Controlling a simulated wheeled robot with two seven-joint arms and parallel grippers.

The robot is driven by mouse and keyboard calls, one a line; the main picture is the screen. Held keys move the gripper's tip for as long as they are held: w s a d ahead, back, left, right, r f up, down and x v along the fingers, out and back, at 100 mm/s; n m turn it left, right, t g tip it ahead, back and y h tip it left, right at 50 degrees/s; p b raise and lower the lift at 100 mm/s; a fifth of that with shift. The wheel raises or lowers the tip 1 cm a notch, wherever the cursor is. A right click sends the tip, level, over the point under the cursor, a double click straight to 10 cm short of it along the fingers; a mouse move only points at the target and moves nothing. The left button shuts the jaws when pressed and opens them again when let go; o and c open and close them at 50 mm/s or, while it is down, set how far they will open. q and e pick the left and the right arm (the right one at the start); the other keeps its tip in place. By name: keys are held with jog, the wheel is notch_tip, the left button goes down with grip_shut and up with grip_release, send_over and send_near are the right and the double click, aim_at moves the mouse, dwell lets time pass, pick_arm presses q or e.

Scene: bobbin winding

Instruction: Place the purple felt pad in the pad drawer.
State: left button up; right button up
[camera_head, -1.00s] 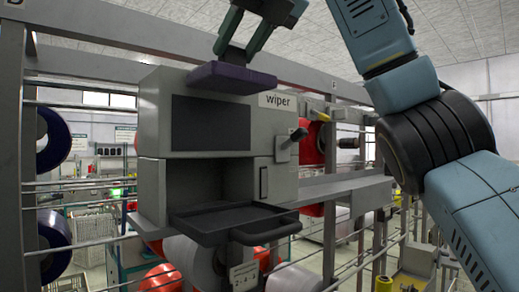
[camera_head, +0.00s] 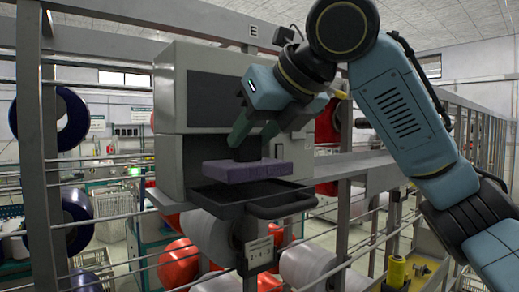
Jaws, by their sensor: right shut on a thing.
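The purple felt pad (camera_head: 246,173) is a flat slab with a dark grip on its top. My right gripper (camera_head: 247,146) is shut on that grip from above and holds the pad level. The pad hangs just above and in front of the opening, over the pad drawer. The pad drawer (camera_head: 232,200) is a dark tray pulled out of the lower part of the grey wiper box, with a handle (camera_head: 284,207) at its front right. The pad hides part of the tray and its opening. My left gripper is not in view.
The grey wiper box (camera_head: 168,92) with a dark panel stands behind the gripper. A grey ledge (camera_head: 350,166) runs right from it. Thin rails, red and white bobbins (camera_head: 209,236) and blue-rimmed bobbins (camera_head: 45,122) surround the drawer.

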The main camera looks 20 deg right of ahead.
aim_at(252, 155)
jog(key=shift+d+f, duration=0.1)
jog(key=shift+f, duration=1.25)
jog(key=shift+f, duration=0.15)
jog(key=o, duration=1.2)
jog(key=shift+s+r, duration=0.15)
jog(key=shift+r, duration=0.25)
jog(key=b+v, duration=0.2)
jog(key=v, duration=0.9)
jog(key=shift+s+d+r, duration=0.1)
jog(key=shift+s+r, duration=0.05)
jog(key=shift+s, duration=0.05)
